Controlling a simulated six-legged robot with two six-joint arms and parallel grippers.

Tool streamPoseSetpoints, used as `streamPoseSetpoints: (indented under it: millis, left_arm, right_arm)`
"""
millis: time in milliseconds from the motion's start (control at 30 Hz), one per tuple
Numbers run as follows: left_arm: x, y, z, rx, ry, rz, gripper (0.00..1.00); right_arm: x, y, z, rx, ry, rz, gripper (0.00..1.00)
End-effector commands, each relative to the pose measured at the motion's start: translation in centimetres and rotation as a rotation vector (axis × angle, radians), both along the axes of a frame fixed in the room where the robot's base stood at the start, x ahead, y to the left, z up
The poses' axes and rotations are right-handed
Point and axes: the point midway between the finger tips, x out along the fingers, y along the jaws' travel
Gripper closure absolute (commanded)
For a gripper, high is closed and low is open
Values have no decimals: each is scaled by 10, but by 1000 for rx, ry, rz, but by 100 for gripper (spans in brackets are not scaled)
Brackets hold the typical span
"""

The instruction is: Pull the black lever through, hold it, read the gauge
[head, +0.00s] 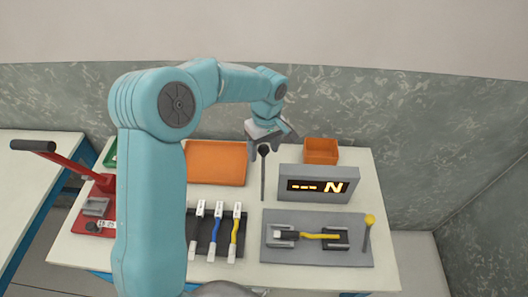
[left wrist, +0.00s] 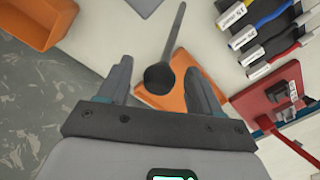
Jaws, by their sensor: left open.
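The black lever (head: 263,178) has a round knob on a thin shaft and stands left of the gauge. The gauge (head: 345,198) is a grey box whose display reads dashes and an N. My left gripper (head: 269,146) is open at the lever's knob. In the left wrist view the knob (left wrist: 159,78) shows between the two open fingers of the gripper (left wrist: 158,68), with gaps on both sides. The shaft runs up from it in that picture. I cannot tell how far the fingers reach down past the knob. My right gripper is not in view.
An orange tray (head: 216,181) and an orange bin (head: 320,160) stand at the back. A black rack (head: 205,254) holds white-ended cables. A yellow-knobbed lever (head: 367,236) stands on a grey plate (head: 285,220). A red press arm (head: 78,165) is at left.

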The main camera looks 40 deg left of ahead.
Motion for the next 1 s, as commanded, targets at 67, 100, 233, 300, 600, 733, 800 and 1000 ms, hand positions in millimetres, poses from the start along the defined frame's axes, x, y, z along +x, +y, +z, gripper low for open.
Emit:
streamPoseSetpoints:
  millis: [67,100,233,300,600,733,800,1000]
  left_arm:
    - [0,0,-11,0,2,0,36]
    - [0,0,-16,0,3,1,36]
    - [1,0,-24,-1,0,1,36]
    - [2,0,-26,0,0,1,36]
    - [2,0,-26,0,0,1,62]
    - [2,0,-26,0,0,1,100]
    - [2,0,-26,0,0,1,100]
    - [2,0,-27,1,0,0,100]
  right_arm:
    - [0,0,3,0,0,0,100]
    - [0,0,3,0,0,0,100]
    - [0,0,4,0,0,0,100]
    - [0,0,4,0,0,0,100]
    - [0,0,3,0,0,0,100]
    - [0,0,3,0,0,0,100]
    - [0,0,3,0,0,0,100]
    - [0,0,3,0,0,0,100]
